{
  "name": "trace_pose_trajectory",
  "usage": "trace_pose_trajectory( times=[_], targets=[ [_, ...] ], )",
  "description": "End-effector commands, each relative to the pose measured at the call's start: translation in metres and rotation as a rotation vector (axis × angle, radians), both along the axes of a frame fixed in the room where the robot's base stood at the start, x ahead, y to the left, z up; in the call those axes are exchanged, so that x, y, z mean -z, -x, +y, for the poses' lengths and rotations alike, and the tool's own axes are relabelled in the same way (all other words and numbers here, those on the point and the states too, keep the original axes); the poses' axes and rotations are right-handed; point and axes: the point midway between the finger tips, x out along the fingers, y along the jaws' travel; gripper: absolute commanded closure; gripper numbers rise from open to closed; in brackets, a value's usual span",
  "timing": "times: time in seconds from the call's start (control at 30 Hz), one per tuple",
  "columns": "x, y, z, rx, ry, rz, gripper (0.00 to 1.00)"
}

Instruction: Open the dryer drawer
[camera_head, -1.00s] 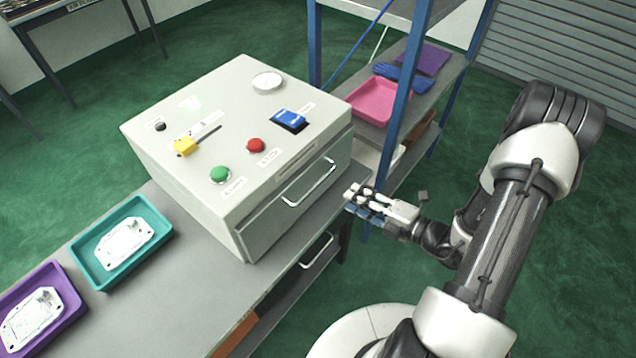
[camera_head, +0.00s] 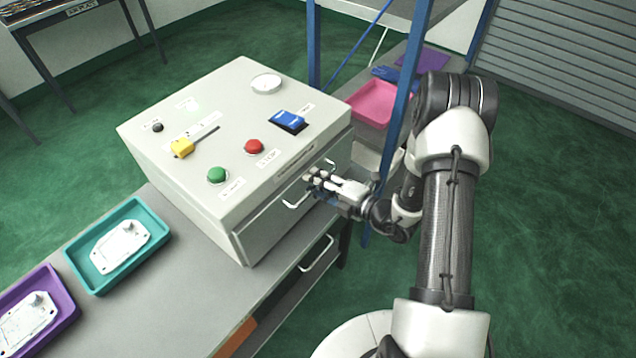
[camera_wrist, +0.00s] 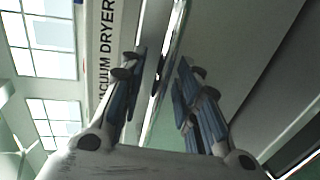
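The vacuum dryer (camera_head: 215,130) is a light grey box on a workbench, with buttons and a yellow-handled lever on top. Its drawer front (camera_head: 270,222) faces right and looks closed. A silver bar handle (camera_head: 292,203) runs along it; my gripper hides part of the bar in the head view. My gripper (camera_head: 314,184) is at the handle. In the wrist view, the fingers (camera_wrist: 158,85) stand apart on either side of the bright handle bar (camera_wrist: 165,75). I cannot tell whether they touch it. The label "VACUUM DRYER" (camera_wrist: 104,45) shows beside the left finger.
A teal tray (camera_head: 76,270) and a purple tray (camera_head: 70,312), each with a casting, lie on the bench (camera_head: 165,320) at left. A blue-posted shelf (camera_head: 402,95) with a pink tray (camera_head: 378,103) stands close behind my arm. A lower handle (camera_head: 317,262) shows under the bench top.

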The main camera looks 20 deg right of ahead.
Motion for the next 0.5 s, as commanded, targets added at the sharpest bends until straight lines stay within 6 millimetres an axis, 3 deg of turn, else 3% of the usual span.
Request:
trace_pose_trajectory(
  times=[0.07, 0.5],
  targets=[
    [0.0000, 0.0002, -0.0001, 0.000, 0.000, 0.000, 0.71],
    [0.0000, 0.0004, -0.0003, 0.000, 0.000, 0.000, 1.00]
  ],
)
